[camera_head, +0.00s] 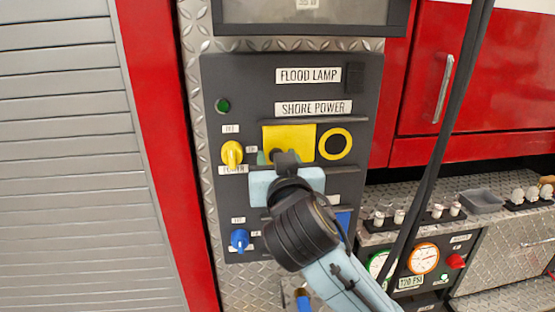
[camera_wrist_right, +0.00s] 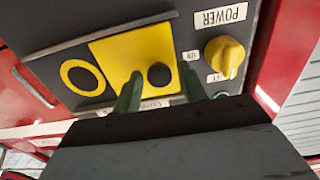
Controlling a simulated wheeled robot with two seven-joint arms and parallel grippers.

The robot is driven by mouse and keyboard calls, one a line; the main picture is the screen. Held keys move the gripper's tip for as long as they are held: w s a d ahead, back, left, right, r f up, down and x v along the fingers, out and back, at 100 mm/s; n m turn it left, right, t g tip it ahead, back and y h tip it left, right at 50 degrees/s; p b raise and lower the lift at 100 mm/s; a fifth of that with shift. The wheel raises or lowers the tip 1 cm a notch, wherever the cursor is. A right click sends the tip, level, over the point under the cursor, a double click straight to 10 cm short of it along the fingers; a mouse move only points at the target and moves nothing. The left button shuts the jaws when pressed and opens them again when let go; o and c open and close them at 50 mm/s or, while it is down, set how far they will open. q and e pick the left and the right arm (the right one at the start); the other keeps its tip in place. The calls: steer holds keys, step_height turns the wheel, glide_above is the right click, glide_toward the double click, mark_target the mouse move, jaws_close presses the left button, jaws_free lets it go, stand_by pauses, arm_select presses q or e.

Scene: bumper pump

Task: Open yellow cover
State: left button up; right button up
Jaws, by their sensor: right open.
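The yellow cover (camera_head: 290,134) is a flat square plate on the dark control panel, below the SHORE POWER label. It lies flat against the panel and looks shut. In the right wrist view the yellow cover (camera_wrist_right: 122,55) carries a dark round knob (camera_wrist_right: 159,74) near its edge. My right gripper (camera_head: 279,158) is in front of the cover's lower edge and hides part of it. In the wrist view my right gripper (camera_wrist_right: 160,90) is open, with green fingers on either side of the knob; contact cannot be told. My left gripper is not in view.
A yellow ring (camera_head: 334,144) is right of the cover and a yellow rotary knob (camera_head: 232,153) left of it. A blue knob (camera_head: 240,239) is lower down. A dark hose (camera_head: 440,150) hangs to the right, near gauges (camera_head: 424,258) and a shelf.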

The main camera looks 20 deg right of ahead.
steer(key=shift+o, duration=0.5)
steer(key=p+v, duration=0.8)
steer(key=v, duration=0.5)
steer(key=shift+s, duration=0.2)
